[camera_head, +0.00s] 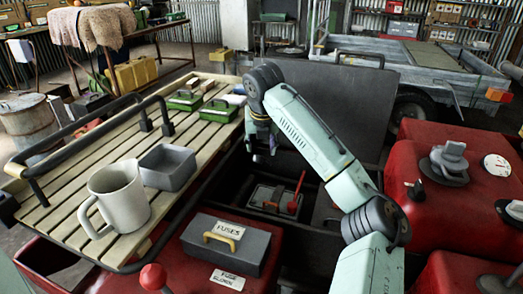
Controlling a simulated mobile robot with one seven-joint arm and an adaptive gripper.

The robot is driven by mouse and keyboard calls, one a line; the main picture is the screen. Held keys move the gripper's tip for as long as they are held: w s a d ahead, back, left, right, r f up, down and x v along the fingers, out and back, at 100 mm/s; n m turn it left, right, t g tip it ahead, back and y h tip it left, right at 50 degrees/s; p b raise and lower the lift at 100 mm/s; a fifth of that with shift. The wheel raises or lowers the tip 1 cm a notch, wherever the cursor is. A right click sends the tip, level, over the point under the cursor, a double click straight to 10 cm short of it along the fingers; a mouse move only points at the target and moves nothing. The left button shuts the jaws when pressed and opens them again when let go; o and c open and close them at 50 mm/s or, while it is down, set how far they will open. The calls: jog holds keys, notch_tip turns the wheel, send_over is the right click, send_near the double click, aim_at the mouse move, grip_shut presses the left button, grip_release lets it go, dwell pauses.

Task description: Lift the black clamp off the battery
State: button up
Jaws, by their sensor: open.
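The battery (262,193) sits low in the dark open bay in the middle of the head view. A red clamp (292,207) with a raised red handle is at its right side. A small dark shape (270,204) on the battery's front part may be the black clamp; it is too small and dark to be sure. My arm reaches up from the lower right and bends down, so my gripper (263,156) hangs above and behind the battery, apart from it. My gripper is open, and its fingers are small and hard to make out against the dark bay.
A slatted rack (60,215) on the left carries a white mug (122,197), a grey tray (167,168) and green boxes (218,112). A grey fuse box (225,243) stands in front of the bay. Red tanks (440,215) stand right. A raised grey panel (345,100) stands behind.

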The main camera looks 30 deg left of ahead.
jog(key=v, duration=0.8)
jog(key=shift+r, duration=0.35)
jog(key=shift+s+d, duration=0.1)
